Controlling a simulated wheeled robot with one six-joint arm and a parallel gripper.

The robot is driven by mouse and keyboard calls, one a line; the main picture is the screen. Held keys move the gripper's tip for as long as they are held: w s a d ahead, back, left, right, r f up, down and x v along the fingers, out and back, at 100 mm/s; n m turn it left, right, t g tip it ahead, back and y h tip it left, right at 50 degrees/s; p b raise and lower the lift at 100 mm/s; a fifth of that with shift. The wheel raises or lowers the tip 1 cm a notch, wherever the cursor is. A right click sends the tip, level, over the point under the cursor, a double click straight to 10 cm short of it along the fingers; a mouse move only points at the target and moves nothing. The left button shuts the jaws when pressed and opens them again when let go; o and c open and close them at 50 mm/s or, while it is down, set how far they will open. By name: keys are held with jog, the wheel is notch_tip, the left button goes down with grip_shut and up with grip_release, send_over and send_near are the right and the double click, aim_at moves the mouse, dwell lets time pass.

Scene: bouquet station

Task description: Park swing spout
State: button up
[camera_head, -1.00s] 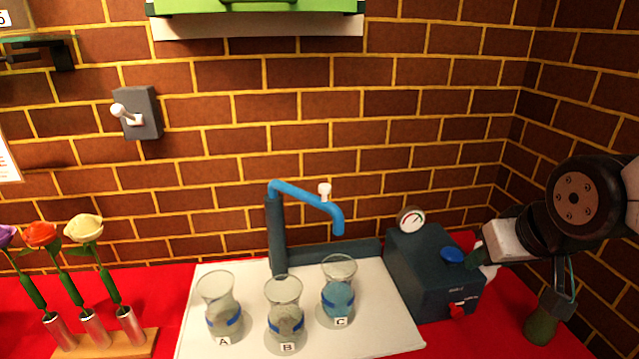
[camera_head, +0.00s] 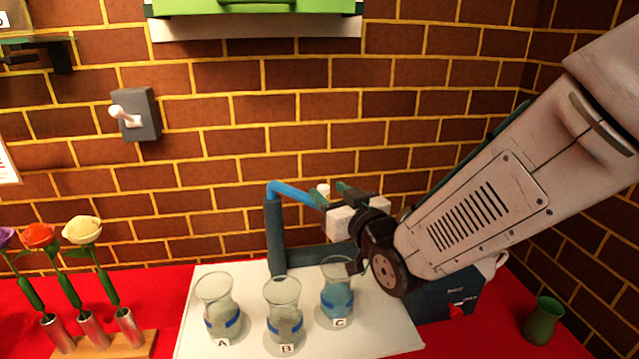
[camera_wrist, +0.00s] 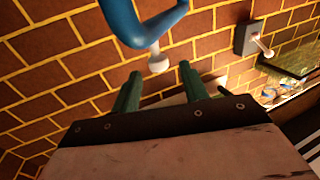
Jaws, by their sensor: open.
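The swing spout (camera_head: 291,192) is a blue pipe on a dark post (camera_head: 275,237), reaching right towards vase C. Its outlet end is hidden behind my gripper in the head view. A white knob (camera_head: 323,188) stands on the spout. My gripper (camera_head: 331,191) is open at the knob. In the wrist view the blue spout (camera_wrist: 125,25) crosses the top, and the knob (camera_wrist: 158,63) lies between and just beyond the tips of my green fingers (camera_wrist: 160,70). Whether the fingers touch it I cannot tell.
A dark pump box (camera_head: 440,300) is partly hidden by my arm. A flower rack (camera_head: 140,345) stands left, a green cup (camera_head: 543,322) right.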

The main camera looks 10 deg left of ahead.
aim_at(301, 200)
jog(key=x, duration=0.5)
jog(key=shift+w+a, duration=0.15)
jog(key=shift+w, duration=0.1)
grip_shut()
